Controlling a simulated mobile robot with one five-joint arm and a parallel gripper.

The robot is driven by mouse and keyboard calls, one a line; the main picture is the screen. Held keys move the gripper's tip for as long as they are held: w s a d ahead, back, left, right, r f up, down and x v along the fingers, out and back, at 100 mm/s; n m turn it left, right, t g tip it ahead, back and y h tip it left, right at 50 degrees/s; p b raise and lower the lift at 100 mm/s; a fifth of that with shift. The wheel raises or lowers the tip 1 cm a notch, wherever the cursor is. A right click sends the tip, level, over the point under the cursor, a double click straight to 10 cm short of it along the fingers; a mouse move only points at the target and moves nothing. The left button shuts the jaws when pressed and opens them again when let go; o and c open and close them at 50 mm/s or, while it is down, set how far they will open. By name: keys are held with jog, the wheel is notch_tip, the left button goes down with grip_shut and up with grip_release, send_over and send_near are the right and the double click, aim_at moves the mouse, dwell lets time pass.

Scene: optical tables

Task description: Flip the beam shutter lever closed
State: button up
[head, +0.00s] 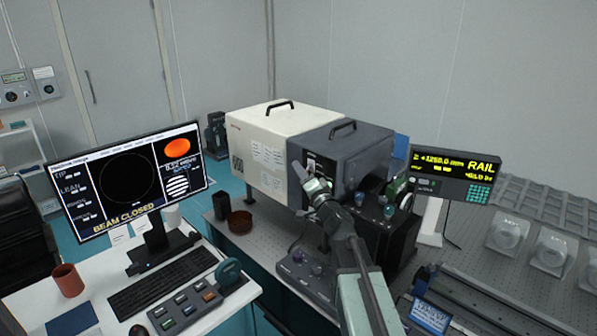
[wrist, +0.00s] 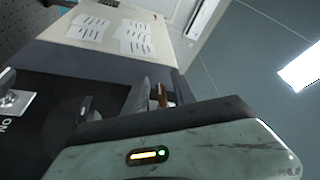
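The dark grey front unit (head: 350,150) of a boxy instrument stands on the optical table, and my gripper (head: 299,170) is at its front face. In the wrist view my gripper (wrist: 148,97) shows a grey finger against the dark panel (wrist: 70,120). A small brown-orange piece (wrist: 161,95) stands beside that finger; it may be the shutter lever, but I cannot tell whether it is touched. My gripper's housing hides much of the panel. The monitor (head: 130,185) reads "BEAM CLOSED".
A desk with a keyboard (head: 160,283) and a button box (head: 190,308) is at the left. A brown dish (head: 240,222) sits on the table. A yellow-lettered rail display (head: 455,175) stands right of the instrument. Lens mounts (head: 508,236) lie far right.

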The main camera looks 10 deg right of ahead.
jog(key=b+v, duration=0.1)
jog(key=v, duration=0.5)
jog(key=shift+s, duration=0.2)
jog(key=shift+f, duration=0.1)
jog(key=s+a+f+n+g+y, duration=0.2)
jog(key=s+a+f+n+g, duration=0.4)
jog(key=f, duration=0.3)
jog(key=s+a+f+n+g+y, duration=0.1)
jog(key=s+a+f+n+g, duration=0.35)
jog(key=a+f+g, duration=0.35)
jog(key=s+d+f+m+g+h, duration=0.1)
jog(key=s+d+f+g+h, duration=0.4)
jog(key=s+d+f+h, duration=0.3)
jog(key=s+d+f, duration=0.3)
jog(key=s+d, duration=0.1)
jog(key=s, duration=0.1)
jog(key=shift+d+f+h, duration=0.25)
jog(key=shift+d+h, duration=0.05)
jog(key=shift+d, duration=0.05)
jog(key=shift+m, duration=0.25)
